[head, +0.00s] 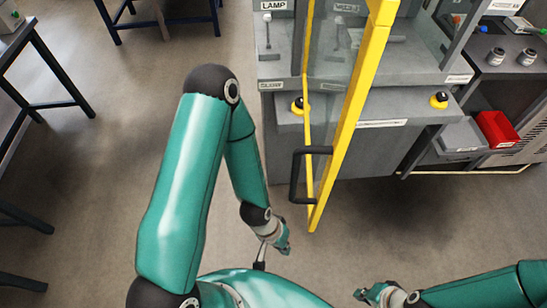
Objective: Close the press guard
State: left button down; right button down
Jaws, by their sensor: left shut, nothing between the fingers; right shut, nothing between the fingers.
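The press guard (344,115) is a clear panel in a yellow frame, standing out from the front of the grey press (385,107) toward me, so it is open. Its black handle (296,176) sits low on the frame. My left gripper (260,264) is below and left of the handle, apart from it, shut and empty. My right gripper (366,294) is at the bottom edge, right of the guard and well below it, shut and empty. The guard's top is cut off by the frame.
Black and yellow buttons (439,99) sit on the press front. A red bin (497,128) and grey bin (460,137) are at right, near two small metal parts (496,56). Dark-legged tables (38,75) stand at left. The floor below the press is clear.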

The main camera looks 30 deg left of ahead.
aim_at(381, 17)
jog(key=u, duration=0.1)
jog(key=k, duration=1.9)
jog(key=u, duration=0.55)
jog(key=i, duration=1.65)
jog(key=z, duration=0.1)
